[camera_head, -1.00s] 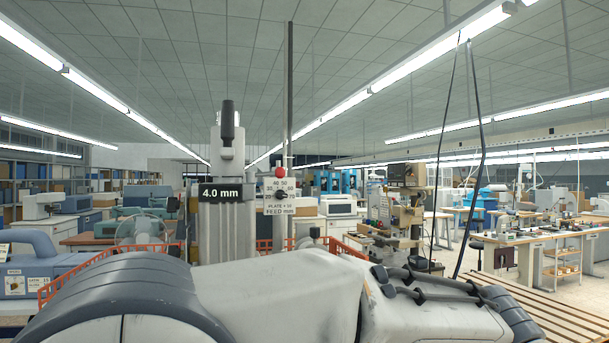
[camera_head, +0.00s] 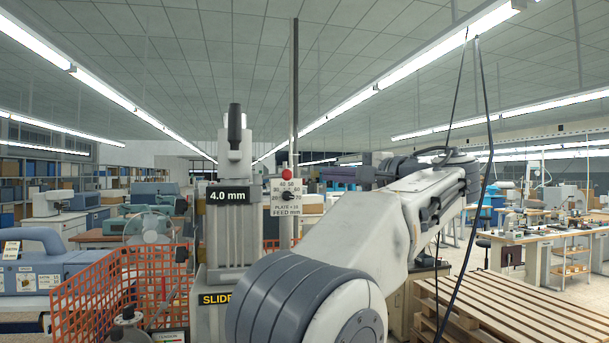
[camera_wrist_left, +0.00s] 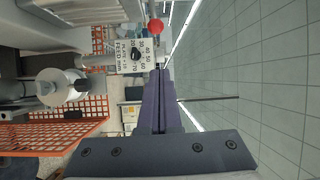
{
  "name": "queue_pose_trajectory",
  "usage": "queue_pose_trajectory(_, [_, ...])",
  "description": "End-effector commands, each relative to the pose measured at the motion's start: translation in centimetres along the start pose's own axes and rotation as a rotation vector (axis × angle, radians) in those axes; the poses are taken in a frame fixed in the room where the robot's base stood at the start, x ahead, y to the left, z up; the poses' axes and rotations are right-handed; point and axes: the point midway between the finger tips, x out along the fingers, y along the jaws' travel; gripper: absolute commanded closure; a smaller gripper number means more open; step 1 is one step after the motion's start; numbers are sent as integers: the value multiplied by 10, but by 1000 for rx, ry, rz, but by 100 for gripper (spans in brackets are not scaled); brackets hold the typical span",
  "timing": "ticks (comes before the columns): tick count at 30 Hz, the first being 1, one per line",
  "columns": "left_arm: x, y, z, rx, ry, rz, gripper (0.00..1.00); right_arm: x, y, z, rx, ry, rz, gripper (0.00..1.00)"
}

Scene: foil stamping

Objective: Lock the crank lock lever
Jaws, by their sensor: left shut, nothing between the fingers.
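The machine's grey column (camera_head: 230,235) stands left of centre in the head view, with a black upright handle (camera_head: 234,122) on top. A white feed dial plate (camera_head: 286,197) is at its right, with a red ball knob (camera_head: 287,174) at its upper edge. I cannot tell for certain which part is the crank lock lever. My left gripper (camera_head: 362,174) is right of the dial, apart from it in the picture. In the wrist view its purple fingers (camera_wrist_left: 159,75) are shut and empty, below the red knob (camera_wrist_left: 156,25) and dial (camera_wrist_left: 137,56). My right gripper is not in view.
An orange mesh guard (camera_head: 110,290) stands left of the column. A thin grey post (camera_head: 295,90) rises behind the dial. Slatted wooden pallets (camera_head: 500,305) lie at lower right, and a dark cable (camera_head: 478,200) hangs nearby.

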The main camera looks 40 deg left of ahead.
Motion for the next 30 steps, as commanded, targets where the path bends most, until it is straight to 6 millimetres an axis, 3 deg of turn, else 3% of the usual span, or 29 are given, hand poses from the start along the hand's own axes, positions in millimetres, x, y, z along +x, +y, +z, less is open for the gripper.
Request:
queue_pose_trajectory(5, [20, -3, 1, 2, -3, 1, 100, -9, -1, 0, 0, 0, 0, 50])
queue_pose_trajectory(17, [102, -4, 2, 2, -2, 2, 100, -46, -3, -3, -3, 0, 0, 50])
queue_pose_trajectory(21, [85, -2, 16, 1, 4, 2, 100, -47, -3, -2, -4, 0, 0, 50])
queue_pose_trajectory(30, [74, 0, 30, 0, 3, 1, 100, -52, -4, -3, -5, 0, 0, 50])
